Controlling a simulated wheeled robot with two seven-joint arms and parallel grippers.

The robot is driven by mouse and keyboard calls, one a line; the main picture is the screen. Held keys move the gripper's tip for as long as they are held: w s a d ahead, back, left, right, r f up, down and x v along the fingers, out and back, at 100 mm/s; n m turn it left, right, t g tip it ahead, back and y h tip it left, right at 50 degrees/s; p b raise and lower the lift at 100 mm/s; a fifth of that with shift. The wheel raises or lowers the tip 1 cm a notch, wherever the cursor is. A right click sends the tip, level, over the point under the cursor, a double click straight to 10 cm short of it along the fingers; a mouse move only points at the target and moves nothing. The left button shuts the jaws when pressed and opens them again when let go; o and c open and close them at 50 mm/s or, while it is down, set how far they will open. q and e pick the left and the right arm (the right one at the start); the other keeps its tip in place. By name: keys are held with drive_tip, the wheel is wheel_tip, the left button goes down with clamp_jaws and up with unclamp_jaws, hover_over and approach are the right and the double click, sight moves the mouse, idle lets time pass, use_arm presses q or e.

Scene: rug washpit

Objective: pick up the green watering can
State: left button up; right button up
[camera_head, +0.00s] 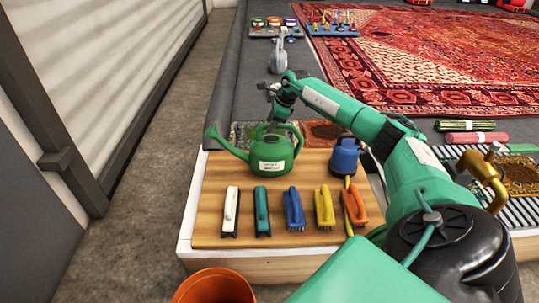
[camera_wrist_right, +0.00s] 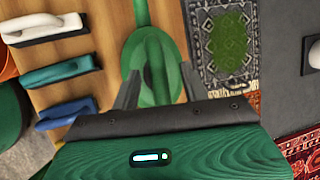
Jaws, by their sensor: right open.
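I cannot tell whether a finger touches the can. My left gripper is not in view.
A blue canister (camera_head: 344,157) stands right of the can. Several brushes, one of them teal (camera_head: 262,211), line the board (camera_head: 215,185). An orange pot (camera_head: 214,288) is in front. A patterned red rug (camera_head: 430,55) lies behind. A brass tap (camera_head: 485,178) stands at right.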

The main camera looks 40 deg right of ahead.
drive_tip(key=b+x, duration=0.1)
drive_tip(key=x, duration=0.3)
drive_tip(key=shift+a+f+b, duration=0.15)
drive_tip(key=shift+f+b, duration=0.15)
drive_tip(key=shift+b, duration=0.05)
clamp_jaws()
drive_tip(key=shift+r, duration=0.15)
